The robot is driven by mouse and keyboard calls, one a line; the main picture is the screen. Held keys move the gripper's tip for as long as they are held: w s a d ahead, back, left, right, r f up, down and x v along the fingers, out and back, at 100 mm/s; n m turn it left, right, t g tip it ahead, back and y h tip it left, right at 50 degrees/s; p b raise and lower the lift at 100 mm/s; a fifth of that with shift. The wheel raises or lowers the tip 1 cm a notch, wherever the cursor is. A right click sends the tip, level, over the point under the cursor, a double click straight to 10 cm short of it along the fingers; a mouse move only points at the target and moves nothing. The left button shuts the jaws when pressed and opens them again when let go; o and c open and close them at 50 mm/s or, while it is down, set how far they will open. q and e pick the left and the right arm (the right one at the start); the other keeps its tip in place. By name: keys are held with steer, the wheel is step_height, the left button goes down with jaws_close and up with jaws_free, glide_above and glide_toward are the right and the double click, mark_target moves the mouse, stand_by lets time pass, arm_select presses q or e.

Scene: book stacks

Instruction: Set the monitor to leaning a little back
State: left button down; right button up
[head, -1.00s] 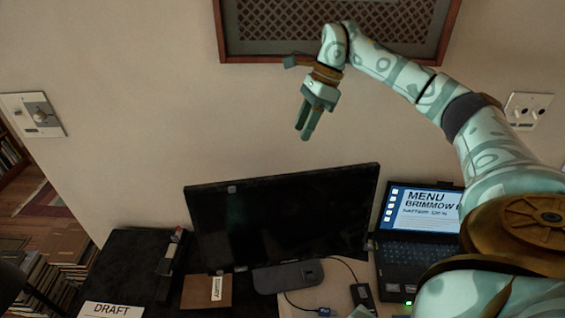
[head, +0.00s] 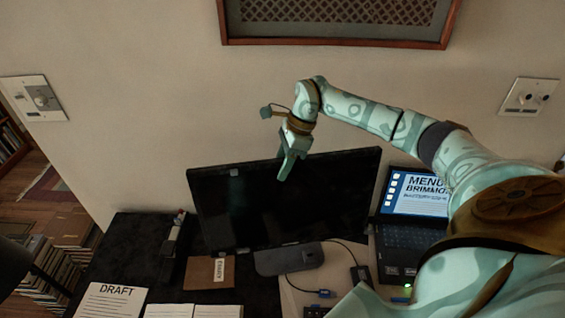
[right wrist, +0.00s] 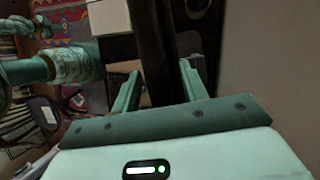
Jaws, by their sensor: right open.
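The black monitor (head: 335,205) stands on its grey base (head: 290,260) on the desk, with its dark screen facing me. I cannot tell its exact tilt from here. My right gripper (head: 286,172) is at the middle of the monitor's top edge, fingers pointing down. In the right wrist view, the open gripper (right wrist: 160,90) has one finger on each side of the monitor's dark edge (right wrist: 156,45). A gap shows beside at least the left finger; contact is unclear. My left gripper does not show in the head view.
A laptop (head: 415,215) with a lit screen stands right of the monitor. A dark upright item (head: 172,250), a brown card (head: 208,272) and a DRAFT sheet (head: 112,302) lie left. Cables and a small black device (head: 360,276) sit in front. The wall (head: 130,140) is close behind.

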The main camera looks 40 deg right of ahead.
steer(key=shift+c, duration=0.3)
jaws_close()
steer(key=shift+w+d, duration=0.15)
steer(key=shift+w, duration=0.15)
steer(key=shift+o, duration=0.3)
jaws_free()
steer(key=shift+r, duration=0.1)
steer(key=w+v, duration=0.1)
steer(key=v, duration=1)
steer(key=shift+s+d+r, duration=0.25)
steer(key=shift+s+r, duration=0.1)
steer(key=shift+a, duration=0.1)
